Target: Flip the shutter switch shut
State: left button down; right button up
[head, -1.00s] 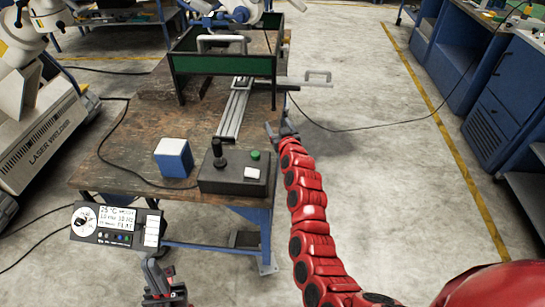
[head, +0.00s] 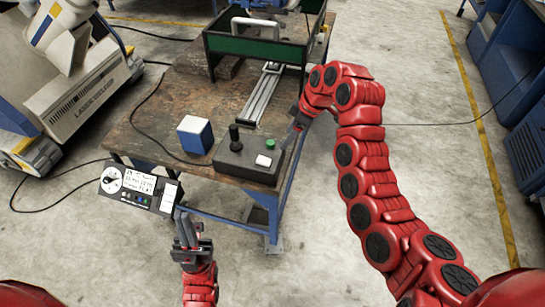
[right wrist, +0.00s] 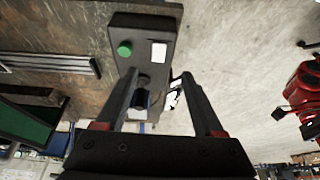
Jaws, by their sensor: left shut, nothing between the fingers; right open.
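A black control box (head: 232,164) sits at the table's near right corner. On it are a black joystick (head: 234,138), a green button (head: 270,144) and a white square switch (head: 263,160); I cannot tell which way the switch is set. In the right wrist view the white switch (right wrist: 158,53) and green button (right wrist: 124,48) show ahead of the fingers. My right gripper (head: 293,130) is open and empty by the box's right side; its fingers (right wrist: 160,76) also show in the wrist view. My left gripper (head: 180,214) is shut and empty, at the lower right of the display panel.
A panel with a dial and display (head: 140,187) is at the table's left front. A blue-and-white block (head: 195,134) stands left of the box. A metal rail (head: 262,92) and a green-sided frame (head: 255,47) lie behind. Open floor is to the right.

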jog(key=b, duration=0.2)
send_near(269, 162)
jog(key=p+x, duration=0.3)
jog(key=x, duration=0.3)
jog(key=shift+p, duration=0.3)
jog(key=shift+x, duration=0.8)
